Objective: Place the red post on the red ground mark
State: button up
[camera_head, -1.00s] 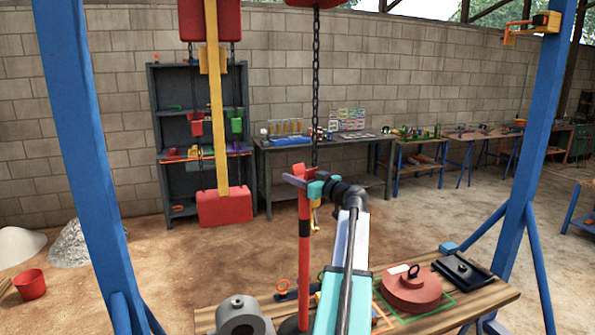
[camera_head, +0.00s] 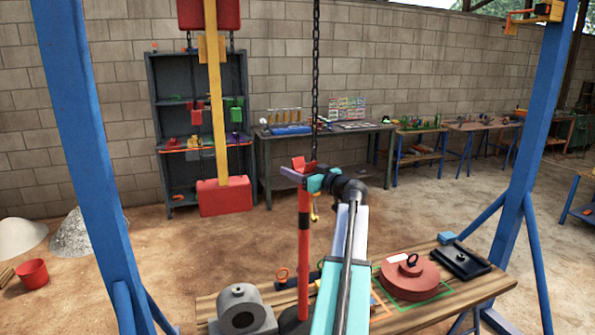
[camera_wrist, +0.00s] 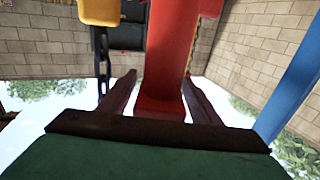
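The red post (camera_head: 304,260) stands upright near the picture's middle in the camera_head view, in front of the wooden bench. A dark base shows at its foot, cut by the lower edge; I cannot tell whether it touches the ground. My gripper (camera_head: 304,174) is at the post's top. In the camera_wrist view the red post (camera_wrist: 165,65) lies between the two dark fingers of my gripper (camera_wrist: 160,95), which appear closed on it. The red ground mark is not visible in either view.
A wooden bench (camera_head: 440,302) with a red disc weight (camera_head: 409,281) and a grey cast part (camera_head: 243,312) lies close ahead. Blue frame posts (camera_head: 85,150) (camera_head: 530,130) stand left and right. A chain (camera_head: 315,80) hangs mid-view. Open dirt floor (camera_head: 165,245) lies behind the bench.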

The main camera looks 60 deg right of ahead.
jog(key=shift+r, duration=0.15)
jog(key=b+v, duration=0.3)
jog(key=v, duration=0.9)
jog(key=shift+b, duration=0.35)
jog(key=shift+s, duration=0.15)
dwell(0.3)
